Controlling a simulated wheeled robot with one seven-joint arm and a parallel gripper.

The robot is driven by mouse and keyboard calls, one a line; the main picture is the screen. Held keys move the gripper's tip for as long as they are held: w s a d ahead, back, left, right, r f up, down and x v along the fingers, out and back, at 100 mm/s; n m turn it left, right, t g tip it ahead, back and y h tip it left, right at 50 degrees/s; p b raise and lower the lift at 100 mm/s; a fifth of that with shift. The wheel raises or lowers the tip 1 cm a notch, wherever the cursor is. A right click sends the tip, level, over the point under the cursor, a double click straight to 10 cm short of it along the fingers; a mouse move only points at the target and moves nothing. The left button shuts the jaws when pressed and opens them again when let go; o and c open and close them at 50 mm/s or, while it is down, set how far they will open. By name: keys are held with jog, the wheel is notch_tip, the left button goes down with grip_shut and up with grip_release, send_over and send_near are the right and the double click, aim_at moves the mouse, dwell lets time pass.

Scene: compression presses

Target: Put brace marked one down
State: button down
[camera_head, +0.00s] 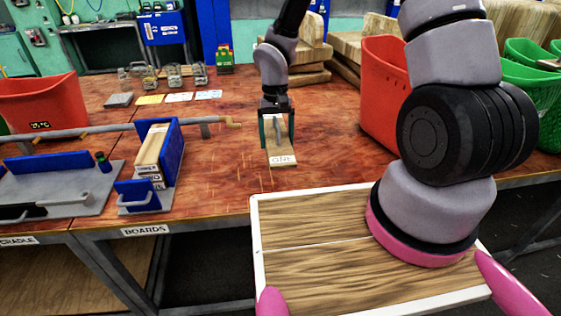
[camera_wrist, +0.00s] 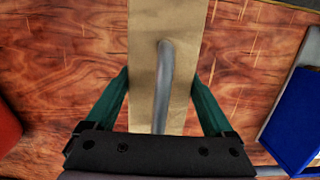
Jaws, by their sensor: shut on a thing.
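The brace (camera_head: 282,159) is a pale wooden board with a grey bar handle and a white label at its near end. The label's lettering is small and looks upside down. My gripper (camera_head: 277,138) is over the brace, with its green fingers down along the board's two sides, shut on it. In the wrist view, the brace (camera_wrist: 185,30) runs between the fingers of my gripper (camera_wrist: 160,80), with the grey handle along its middle. The brace is level at the tabletop (camera_head: 330,165); I cannot tell whether it touches the wood.
A blue rack of boards (camera_head: 160,155) stands to the left, beside a grey fixture with a long rod (camera_head: 100,130). Red bins stand far left (camera_head: 40,103) and right (camera_head: 380,90). Cards (camera_head: 179,97) and jars lie behind. Bare tabletop surrounds the brace.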

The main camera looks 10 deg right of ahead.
aim_at(270, 140)
jog(key=shift+s+a+f, duration=0.35)
jog(key=shift+s+a, duration=0.2)
jog(key=shift+s+a+f, duration=0.3)
jog(key=shift+s+a, duration=0.2)
jog(key=shift+a, duration=0.05)
notch_tip(270, 140, down, 4)
jog(key=shift+a+f, duration=0.15)
notch_tip(270, 140, down, 5)
jog(key=shift+f, duration=0.1)
grip_release()
jog(key=r, duration=0.4)
jog(key=w+r, duration=0.1)
jog(key=r, duration=0.7)
jog(key=shift+w+r, duration=0.1)
jog(key=shift+w, duration=0.3)
